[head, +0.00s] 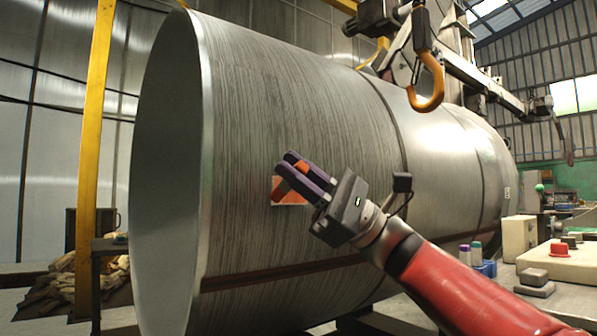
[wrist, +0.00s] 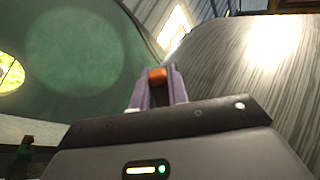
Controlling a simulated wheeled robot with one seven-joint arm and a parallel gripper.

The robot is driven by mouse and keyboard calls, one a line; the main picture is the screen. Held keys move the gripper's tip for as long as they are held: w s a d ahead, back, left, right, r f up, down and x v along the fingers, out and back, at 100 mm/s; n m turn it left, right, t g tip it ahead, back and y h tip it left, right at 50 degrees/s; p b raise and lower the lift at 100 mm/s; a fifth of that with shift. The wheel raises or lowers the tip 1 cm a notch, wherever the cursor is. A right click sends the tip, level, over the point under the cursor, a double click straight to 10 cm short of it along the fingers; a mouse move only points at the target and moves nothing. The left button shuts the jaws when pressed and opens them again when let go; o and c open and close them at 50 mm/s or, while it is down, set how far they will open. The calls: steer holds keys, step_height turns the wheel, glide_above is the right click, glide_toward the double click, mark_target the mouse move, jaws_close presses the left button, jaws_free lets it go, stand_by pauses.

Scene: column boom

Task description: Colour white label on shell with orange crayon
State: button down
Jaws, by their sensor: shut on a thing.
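The shell (head: 300,100) is a huge brushed-metal cylinder lying on its side, and its curved wall also shows in the wrist view (wrist: 250,75). The label (head: 295,199) is a small patch on the shell's near side; the part that shows looks orange-red with a pale edge. My gripper (head: 294,172), with purple fingers, is shut on the orange crayon (head: 281,190) in front of the label and hides its upper part. The crayon (wrist: 157,74) shows between the fingers in the wrist view. I cannot tell whether its tip touches the label.
A yellow hook (head: 430,85) hangs from a boom above the shell. A yellow post (head: 95,150) stands at left. At right, a bench (head: 570,300) holds a pale box (head: 519,238), a beige case (head: 560,262) and small coloured items.

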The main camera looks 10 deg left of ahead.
steer(key=shift+w+a+p, duration=0.45)
steer(key=shift+a+p, duration=0.05)
steer(key=shift+p, duration=0.05)
stand_by(0.4)
steer(key=w+d+p, duration=0.1)
steer(key=w+d, duration=0.1)
steer(key=w, duration=0.1)
steer(key=shift+d+p, duration=0.3)
steer(key=shift+s, duration=0.1)
steer(key=shift+s+a+b, duration=0.95)
steer(key=shift+s+a, duration=0.4)
steer(key=shift+s, duration=0.05)
